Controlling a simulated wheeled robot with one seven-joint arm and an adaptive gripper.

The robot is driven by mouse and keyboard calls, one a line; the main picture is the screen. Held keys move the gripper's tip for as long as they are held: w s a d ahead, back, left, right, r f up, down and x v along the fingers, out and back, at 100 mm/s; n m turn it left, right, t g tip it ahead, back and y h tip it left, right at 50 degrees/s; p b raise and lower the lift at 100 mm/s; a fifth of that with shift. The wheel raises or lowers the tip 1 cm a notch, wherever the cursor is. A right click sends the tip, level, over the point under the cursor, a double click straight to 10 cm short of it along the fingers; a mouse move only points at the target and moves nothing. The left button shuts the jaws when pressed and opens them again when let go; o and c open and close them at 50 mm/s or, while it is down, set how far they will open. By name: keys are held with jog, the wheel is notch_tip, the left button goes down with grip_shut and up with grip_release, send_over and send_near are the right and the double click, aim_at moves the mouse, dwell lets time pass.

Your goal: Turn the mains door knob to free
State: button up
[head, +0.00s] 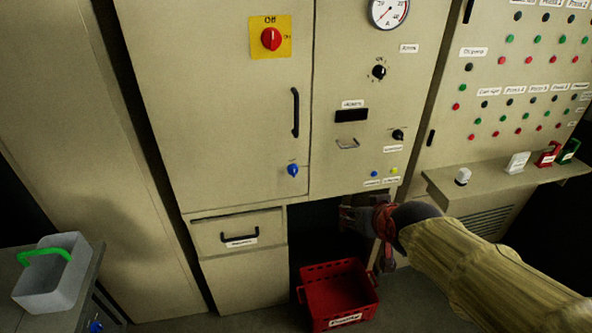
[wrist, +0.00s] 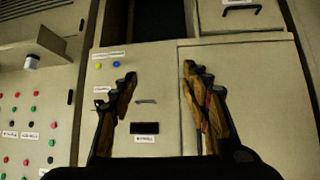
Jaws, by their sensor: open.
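The mains door is the tall beige door at the left of the cabinet, with a small blue knob (head: 292,170) near its lower right corner. A tiny label sits above the knob, too small to read. The blue knob cannot be made out there.
A black door handle (head: 295,112) stands out above the knob. A drawer (head: 238,233) lies below the door. A red crate (head: 340,290) stands on the floor below my gripper. A shelf (head: 510,180) with small items juts out at right. A grey bin (head: 52,272) is at left.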

jog(key=w+a+f+n+t+p, duration=0.15)
jog(key=w+a, duration=0.25)
jog(key=w, duration=0.4)
jog(key=w+a+f+t, duration=0.2)
jog(key=w+a, duration=0.2)
jog(key=w, duration=0.3)
jog(key=n+t+y, duration=0.1)
jog(key=t+y, duration=0.1)
jog(key=t, duration=0.3)
send_near(294, 173)
jog(key=w, duration=0.2)
jog(key=shift+g, duration=0.25)
jog(key=w, duration=0.2)
jog(key=w+a, duration=0.1)
jog(key=w, duration=0.4)
jog(key=shift+a+r+b, duration=0.2)
jog(key=shift+a+b, duration=0.2)
jog(key=shift+c, duration=1.3)
grip_shut()
